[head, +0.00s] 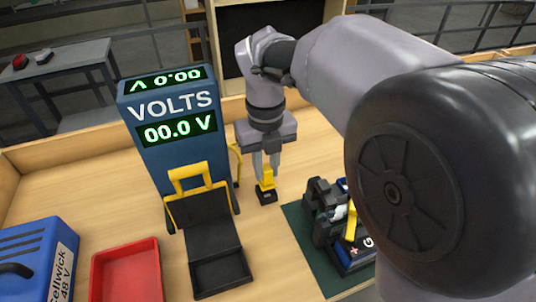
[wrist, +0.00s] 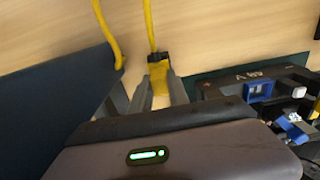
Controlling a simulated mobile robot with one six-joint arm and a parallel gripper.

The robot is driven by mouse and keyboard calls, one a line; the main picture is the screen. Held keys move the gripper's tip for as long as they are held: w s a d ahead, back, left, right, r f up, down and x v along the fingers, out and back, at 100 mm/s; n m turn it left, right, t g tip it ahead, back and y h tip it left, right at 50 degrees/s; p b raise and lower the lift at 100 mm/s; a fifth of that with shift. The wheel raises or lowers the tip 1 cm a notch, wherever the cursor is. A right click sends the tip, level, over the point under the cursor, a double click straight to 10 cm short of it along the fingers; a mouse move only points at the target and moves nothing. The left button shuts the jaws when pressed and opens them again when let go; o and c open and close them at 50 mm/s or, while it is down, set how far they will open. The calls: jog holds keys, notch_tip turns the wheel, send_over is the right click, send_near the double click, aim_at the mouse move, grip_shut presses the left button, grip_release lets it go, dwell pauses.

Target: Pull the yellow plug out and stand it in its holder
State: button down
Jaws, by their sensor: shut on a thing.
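My gripper (head: 266,165) points down over the wooden table, just right of the blue voltage meter. It is shut on the yellow plug (head: 265,184), which hangs roughly upright between the fingers. The plug (wrist: 159,72) also shows between the fingers in the wrist view. A small black piece (head: 267,196) is at the plug's lower end, close to the tabletop; I cannot tell whether it is the plug's tip or a separate holder, or whether it touches the table. A yellow cable (wrist: 148,25) runs up to it in the wrist view.
The blue meter (head: 160,165) reads 00.0 V. A red tray (head: 126,275) and a blue case (head: 30,262) are at left. A dark device (head: 322,210) sits on a green mat (head: 301,232) at right.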

jog(key=shift+f+b, duration=1)
jog(key=shift+f, duration=0.15)
jog(key=c, duration=1.2)
grip_release()
notch_tip(320, 180, up, 18)
jog(key=p, duration=0.8)
jog(key=shift+f+p, duration=0.2)
jog(key=shift+p, duration=0.15)
